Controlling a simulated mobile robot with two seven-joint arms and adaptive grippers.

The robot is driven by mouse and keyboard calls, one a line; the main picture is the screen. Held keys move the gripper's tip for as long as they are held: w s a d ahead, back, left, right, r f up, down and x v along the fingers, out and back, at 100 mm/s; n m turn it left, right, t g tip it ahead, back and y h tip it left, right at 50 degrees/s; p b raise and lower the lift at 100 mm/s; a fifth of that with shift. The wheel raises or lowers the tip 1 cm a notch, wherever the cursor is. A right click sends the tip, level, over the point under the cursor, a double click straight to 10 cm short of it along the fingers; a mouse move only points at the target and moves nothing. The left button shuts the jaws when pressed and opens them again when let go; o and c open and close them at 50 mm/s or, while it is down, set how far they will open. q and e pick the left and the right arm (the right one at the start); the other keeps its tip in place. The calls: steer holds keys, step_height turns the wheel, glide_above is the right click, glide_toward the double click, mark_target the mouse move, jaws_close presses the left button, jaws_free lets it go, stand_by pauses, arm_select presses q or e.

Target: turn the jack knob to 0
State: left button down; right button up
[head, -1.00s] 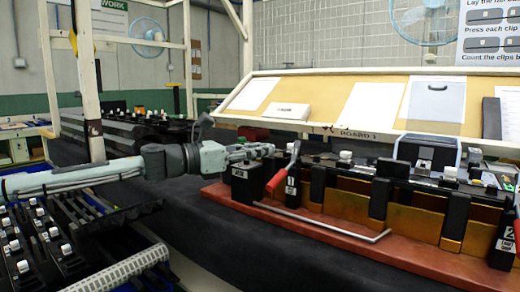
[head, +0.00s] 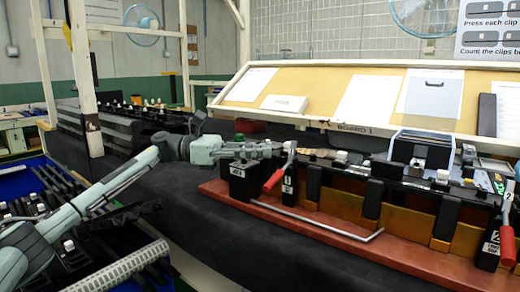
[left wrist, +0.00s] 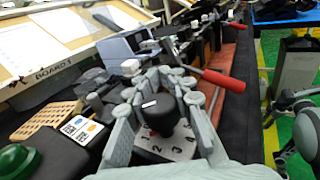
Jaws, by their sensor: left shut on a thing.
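The jack knob (left wrist: 160,112) is black and round with a white mark on top. It stands on a pale dial plate (left wrist: 178,150) with printed numbers, partly hidden by my fingers; I cannot read the pointed number surely. My left gripper (left wrist: 160,100) has its grey fingers around the knob, shut on it. In the head view my left gripper (head: 268,149) is above the black block (head: 245,184) at the left end of the red-based fixture, and the knob is hidden there. My right gripper does not show clearly in either view.
A red-handled lever (head: 275,180) stands just right of the block; it also shows in the left wrist view (left wrist: 222,80). A bent metal bar (head: 325,224) runs along the red base (head: 390,247). A green dome button (left wrist: 18,160) lies at lower left in the wrist view.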

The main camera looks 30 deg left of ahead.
arm_select(q)
steer(key=shift+s+d+r+m+g+h+b, duration=0.1)
steer(key=shift+s+m+g+h+b, duration=0.15)
steer(key=shift+m+g, duration=0.55)
steer(key=shift+s+m+g+h+b, duration=0.15)
steer(key=shift+m+g+h, duration=0.25)
steer(key=shift+g, duration=0.75)
steer(key=shift+s+d+r+m+g+h+b, duration=0.1)
steer(key=shift+s+m+g+h+b, duration=0.1)
steer(key=shift+m+g, duration=0.65)
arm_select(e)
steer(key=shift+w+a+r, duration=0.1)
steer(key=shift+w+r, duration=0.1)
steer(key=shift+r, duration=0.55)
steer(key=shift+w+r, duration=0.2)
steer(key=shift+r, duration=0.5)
arm_select(q)
steer(key=c, duration=1.3)
jaws_free()
steer(key=shift+f, duration=0.1)
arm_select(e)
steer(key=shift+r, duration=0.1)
arm_select(q)
steer(key=a, duration=0.7)
steer(key=shift+s+a, duration=0.3)
steer(key=shift+s, duration=0.1)
